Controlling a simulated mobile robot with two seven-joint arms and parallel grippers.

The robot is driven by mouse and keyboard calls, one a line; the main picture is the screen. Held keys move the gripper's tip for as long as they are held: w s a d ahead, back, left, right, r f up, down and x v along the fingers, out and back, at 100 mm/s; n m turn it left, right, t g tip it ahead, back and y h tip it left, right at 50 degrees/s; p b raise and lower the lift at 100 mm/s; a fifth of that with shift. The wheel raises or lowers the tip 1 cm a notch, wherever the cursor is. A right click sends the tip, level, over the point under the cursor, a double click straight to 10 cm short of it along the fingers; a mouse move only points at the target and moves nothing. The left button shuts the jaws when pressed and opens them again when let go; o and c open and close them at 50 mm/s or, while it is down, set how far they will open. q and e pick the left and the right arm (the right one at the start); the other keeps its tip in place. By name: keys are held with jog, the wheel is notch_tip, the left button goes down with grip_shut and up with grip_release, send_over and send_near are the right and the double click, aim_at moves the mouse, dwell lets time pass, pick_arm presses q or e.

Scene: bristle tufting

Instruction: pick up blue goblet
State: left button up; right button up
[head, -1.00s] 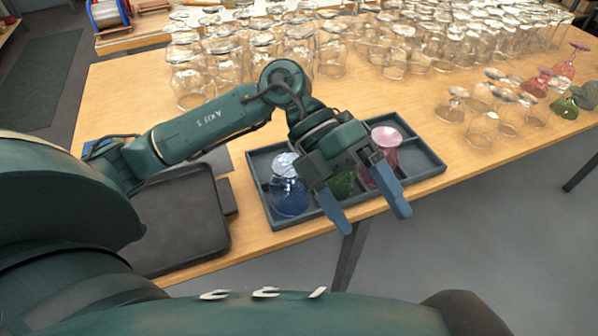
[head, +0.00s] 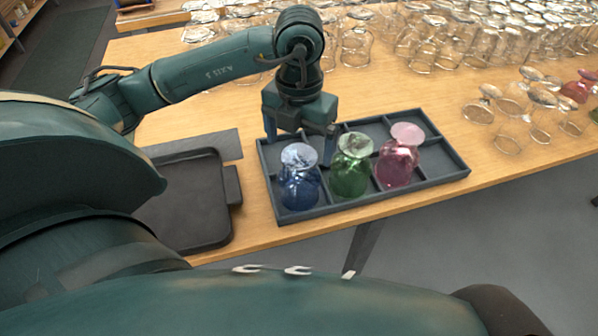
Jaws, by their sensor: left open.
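The blue goblet (head: 300,188) stands in the left front compartment of a dark divided tray (head: 455,172), with a pale round disc at its top. My left gripper (head: 300,148) is open and points down at the blue goblet. Its fingers show to the left and right of the goblet's top, slightly behind it in the picture. I cannot tell whether they touch the glass. The goblet's body is in clear view. My right gripper is not in view.
A green goblet (head: 350,175) and a pink goblet (head: 397,165) stand in the tray to the right. A black flat tray (head: 185,205) lies to the left. Many clear glasses (head: 440,45) fill the table's back. The wooden table's (head: 240,235) front edge is close to the divided tray.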

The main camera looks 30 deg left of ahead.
aim_at(298, 157)
pick_arm(q)
jog(key=f, duration=0.3)
jog(key=s+f, duration=0.1)
jog(key=shift+d+f, duration=0.25)
jog(key=shift+d, duration=0.05)
jog(key=shift+f, duration=0.35)
jog(key=shift+s, duration=0.15)
jog(key=c, duration=1.4)
